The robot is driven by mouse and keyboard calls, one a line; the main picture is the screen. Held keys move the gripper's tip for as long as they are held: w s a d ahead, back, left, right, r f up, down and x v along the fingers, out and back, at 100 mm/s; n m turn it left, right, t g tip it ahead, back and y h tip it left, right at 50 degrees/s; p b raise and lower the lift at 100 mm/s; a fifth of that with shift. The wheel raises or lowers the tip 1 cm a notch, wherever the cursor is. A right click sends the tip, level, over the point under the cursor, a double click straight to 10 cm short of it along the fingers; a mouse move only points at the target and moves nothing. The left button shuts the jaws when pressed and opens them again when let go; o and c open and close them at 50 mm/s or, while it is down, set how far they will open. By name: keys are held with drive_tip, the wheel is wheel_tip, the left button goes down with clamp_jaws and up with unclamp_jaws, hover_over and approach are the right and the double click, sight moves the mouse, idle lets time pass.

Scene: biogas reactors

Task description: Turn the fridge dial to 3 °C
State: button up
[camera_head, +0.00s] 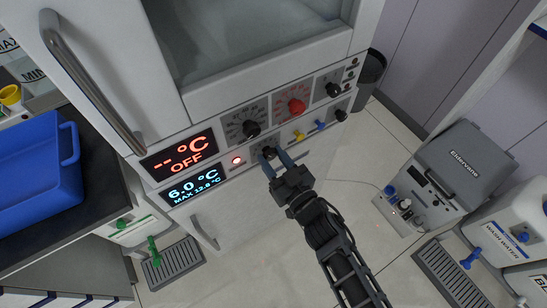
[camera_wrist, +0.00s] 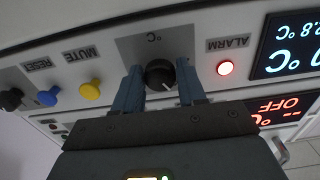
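The fridge dial marked °C is a round black knob (camera_wrist: 159,75) on a grey plate, upside down in the wrist view. Its white pointer mark shows at its lower right there. In the head view the dial (camera_head: 269,152) is partly hidden by my gripper (camera_head: 273,159). My blue-grey fingers stand on either side of the dial and appear shut on it, with no clear gap in the wrist view (camera_wrist: 159,84). The fridge's blue display (camera_head: 195,187) reads 6.0 °C, MAX 12.8 °C.
An orange display (camera_head: 179,155) reads "-- °C OFF". A lit red alarm lamp (camera_head: 237,160) is left of the dial; yellow (camera_head: 299,135) and blue (camera_head: 320,125) buttons are right. Above are a black dial (camera_head: 250,129) and a red knob (camera_head: 296,106).

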drive_tip(key=c, duration=0.6)
drive_tip(key=shift+n, duration=0.4)
drive_tip(key=shift+d+n+b, duration=0.1)
drive_tip(key=shift+n+b, duration=0.2)
drive_tip(key=shift+n, duration=0.6)
drive_tip(key=shift+n+b, duration=0.3)
drive_tip(key=shift+n, duration=1.2)
drive_tip(key=o, duration=1.1)
drive_tip(key=shift+c, duration=0.2)
